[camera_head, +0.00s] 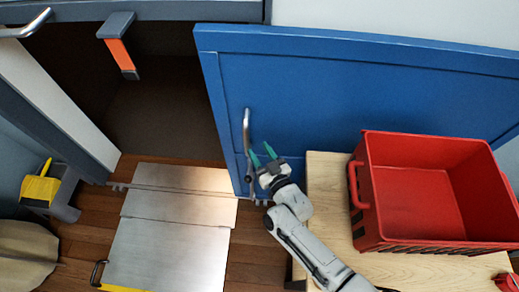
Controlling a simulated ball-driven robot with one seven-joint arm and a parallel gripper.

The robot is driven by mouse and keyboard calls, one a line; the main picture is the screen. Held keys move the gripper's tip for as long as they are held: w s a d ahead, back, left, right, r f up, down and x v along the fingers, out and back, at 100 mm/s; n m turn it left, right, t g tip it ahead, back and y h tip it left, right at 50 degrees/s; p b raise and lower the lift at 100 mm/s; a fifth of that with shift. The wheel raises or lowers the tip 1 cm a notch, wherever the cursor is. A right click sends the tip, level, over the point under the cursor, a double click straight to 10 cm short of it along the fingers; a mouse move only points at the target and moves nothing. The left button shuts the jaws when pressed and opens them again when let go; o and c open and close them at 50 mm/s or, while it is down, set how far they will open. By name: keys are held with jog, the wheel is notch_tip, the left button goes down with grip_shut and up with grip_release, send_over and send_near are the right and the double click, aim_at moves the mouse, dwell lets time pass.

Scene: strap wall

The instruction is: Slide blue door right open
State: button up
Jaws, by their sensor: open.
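The blue door (320,95) fills the upper right, with a dark opening to its left. Its upright metal handle (246,131) is near the door's left edge. My gripper (262,155) is open, with two green fingertips pointing up toward the door. It is just right of the handle's lower part. I cannot tell whether a fingertip touches the handle. Nothing shows between the fingers. The lower right of the door is hidden behind a red crate.
The red crate (361,225) stands on a wooden table (330,180) at right. Metal ramp plates (170,250) lie on the floor below the opening. An orange strap (120,55) hangs in the opening. A yellow item (40,188) sits at far left.

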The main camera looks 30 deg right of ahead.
jog(key=shift+o, duration=0.3)
jog(key=m+g+h+b, duration=0.1)
jog(key=m+g+h, duration=0.1)
jog(key=m+h, duration=0.35)
send_near(247, 143)
jog(key=shift+w+n+h, duration=0.55)
jog(key=shift+w, duration=0.6)
jog(key=b+x, duration=0.2)
jog(key=x, duration=0.8)
jog(key=shift+w+d+f+b, duration=0.2)
jog(key=shift+w+d+b, duration=0.1)
jog(key=shift+b, duration=0.05)
grip_shut()
